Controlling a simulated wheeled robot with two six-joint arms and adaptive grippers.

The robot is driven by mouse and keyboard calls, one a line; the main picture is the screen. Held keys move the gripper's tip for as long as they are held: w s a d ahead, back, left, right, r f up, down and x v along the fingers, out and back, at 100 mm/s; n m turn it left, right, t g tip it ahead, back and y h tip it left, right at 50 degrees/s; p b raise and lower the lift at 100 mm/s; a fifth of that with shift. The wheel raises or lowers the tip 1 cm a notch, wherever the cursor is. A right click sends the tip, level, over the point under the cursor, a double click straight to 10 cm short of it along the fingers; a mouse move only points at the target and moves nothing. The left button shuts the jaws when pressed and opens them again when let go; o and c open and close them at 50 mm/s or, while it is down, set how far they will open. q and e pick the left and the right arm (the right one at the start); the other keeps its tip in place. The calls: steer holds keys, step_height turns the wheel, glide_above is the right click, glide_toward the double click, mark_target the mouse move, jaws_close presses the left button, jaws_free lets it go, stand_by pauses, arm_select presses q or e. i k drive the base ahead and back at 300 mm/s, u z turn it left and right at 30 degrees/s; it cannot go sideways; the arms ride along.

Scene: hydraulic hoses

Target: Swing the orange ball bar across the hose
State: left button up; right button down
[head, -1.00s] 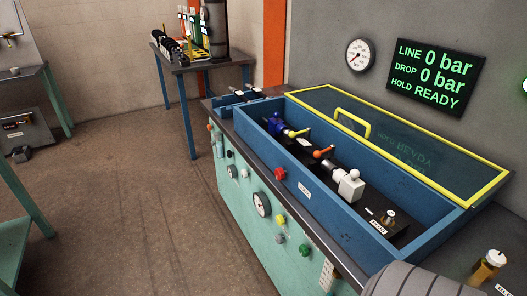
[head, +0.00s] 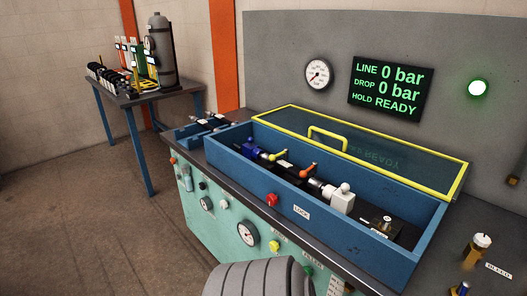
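The orange ball bar (head: 307,171) is a short orange lever with a rounded end. It sits on the row of fittings inside the blue trough (head: 400,270), between a yellow lever (head: 278,155) and a white block fitting (head: 342,198). A blue fitting (head: 254,145) is at the row's far left end. A brass-topped fitting (head: 387,222) is at the near right end. The hose itself is hard to make out against the dark base. Neither of my grippers shows in the head view, and nothing touches the orange bar.
A yellow-framed clear lid (head: 467,175) with a yellow handle lies behind the trough. A red knob (head: 272,200) is on the front. The wall display (head: 392,87) reads 0 bar and READY, beside a green lamp (head: 478,88). A grey ribbed shape (head: 262,280) fills the bottom edge.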

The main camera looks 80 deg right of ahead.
mark_target(303, 173)
steer(key=i, duration=0.55)
steer(key=z, duration=0.9)
